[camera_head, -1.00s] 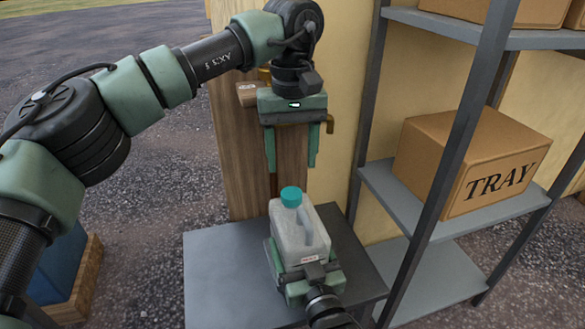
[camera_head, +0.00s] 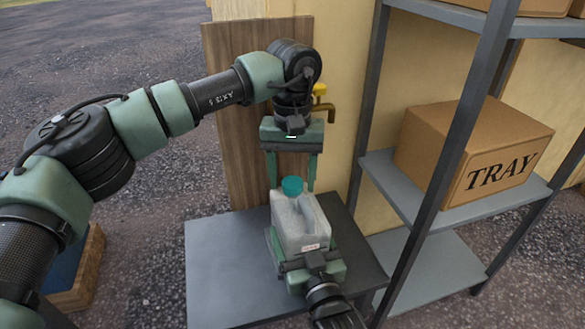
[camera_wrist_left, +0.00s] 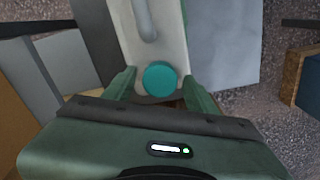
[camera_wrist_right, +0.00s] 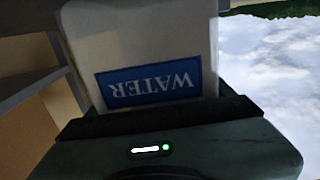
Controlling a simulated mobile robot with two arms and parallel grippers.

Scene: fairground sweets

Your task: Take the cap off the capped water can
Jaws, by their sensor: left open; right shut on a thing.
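The water can (camera_head: 300,222) is a whitish jug with a moulded handle, upright on a grey table. Its teal cap (camera_head: 292,186) is on its top, and the cap also shows in the left wrist view (camera_wrist_left: 160,78). My left gripper (camera_head: 292,188) points down over the can, open, its fingers on either side of the cap and apart from it in the left wrist view. My right gripper (camera_head: 305,265) is shut on the lower body of the can. The right wrist view shows the can's blue WATER label (camera_wrist_right: 149,82) close up.
The grey table (camera_head: 220,265) has clear room left of the can. A wooden board (camera_head: 235,120) and a brass tap (camera_head: 322,105) stand behind. A metal shelf (camera_head: 408,210) with a cardboard TRAY box (camera_head: 440,145) is at right.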

